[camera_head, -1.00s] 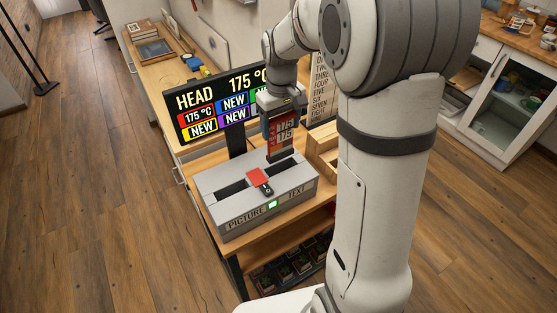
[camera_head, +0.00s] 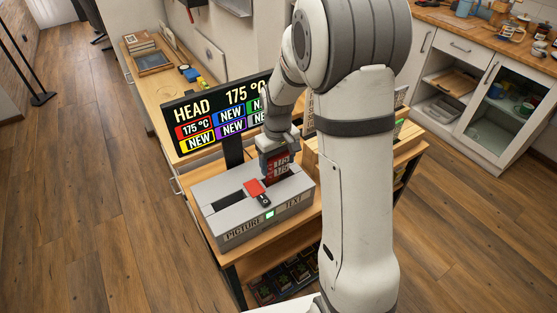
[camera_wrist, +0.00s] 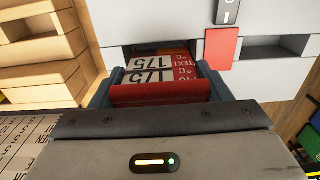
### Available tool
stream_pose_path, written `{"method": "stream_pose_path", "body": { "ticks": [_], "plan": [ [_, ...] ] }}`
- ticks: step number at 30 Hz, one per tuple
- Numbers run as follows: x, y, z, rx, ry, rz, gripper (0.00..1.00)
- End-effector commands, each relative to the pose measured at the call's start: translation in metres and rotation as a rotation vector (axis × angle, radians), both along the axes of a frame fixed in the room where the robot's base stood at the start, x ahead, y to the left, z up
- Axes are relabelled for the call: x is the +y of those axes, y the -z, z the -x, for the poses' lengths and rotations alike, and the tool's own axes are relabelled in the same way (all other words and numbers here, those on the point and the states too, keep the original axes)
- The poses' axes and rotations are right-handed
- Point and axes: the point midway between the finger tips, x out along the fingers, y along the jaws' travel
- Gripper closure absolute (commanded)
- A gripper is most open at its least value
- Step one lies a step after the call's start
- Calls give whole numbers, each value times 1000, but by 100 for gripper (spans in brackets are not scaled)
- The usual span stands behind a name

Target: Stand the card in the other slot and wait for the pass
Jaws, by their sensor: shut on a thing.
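My gripper (camera_head: 278,152) is shut on a red and white card (camera_head: 278,168) marked 175. In the wrist view the card (camera_wrist: 160,68) also shows "TEXT" and "°C" between the blue-grey fingers. The grey machine (camera_head: 232,222) has two slots, labelled PICTURE on the left and TEXT on the right. The card stands upright at the TEXT slot; I cannot tell how deep its lower edge is. The PICTURE slot (camera_wrist: 272,50) looks empty. A red plate (camera_head: 254,187) with a black tab lies between the slots. A small green light (camera_head: 269,214) glows on the front.
A screen (camera_head: 215,115) behind the machine reads HEAD 175 °C above coloured tiles, several marked NEW. A wooden rack (camera_wrist: 40,50) stands beside the machine. Dark cards (camera_head: 285,278) lie on the shelf below.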

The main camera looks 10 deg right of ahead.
Motion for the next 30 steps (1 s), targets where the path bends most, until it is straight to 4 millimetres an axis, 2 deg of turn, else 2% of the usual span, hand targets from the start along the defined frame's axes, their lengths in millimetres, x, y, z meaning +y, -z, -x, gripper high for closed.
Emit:
{"method": "stream_pose_path", "body": {
  "ticks": [1,2,9,16,20,23,30],
  "plan": [
    [0,3,0,0,0,0,73],
    [0,2,0,0,0,0,28],
    [0,2,0,0,0,0,8],
    [0,1,0,0,1,0,8],
    [0,-6,0,-2,1,0,8],
    [-1,-20,-1,-4,1,0,8],
    [-1,-73,-1,-6,1,0,8]
  ]
}}
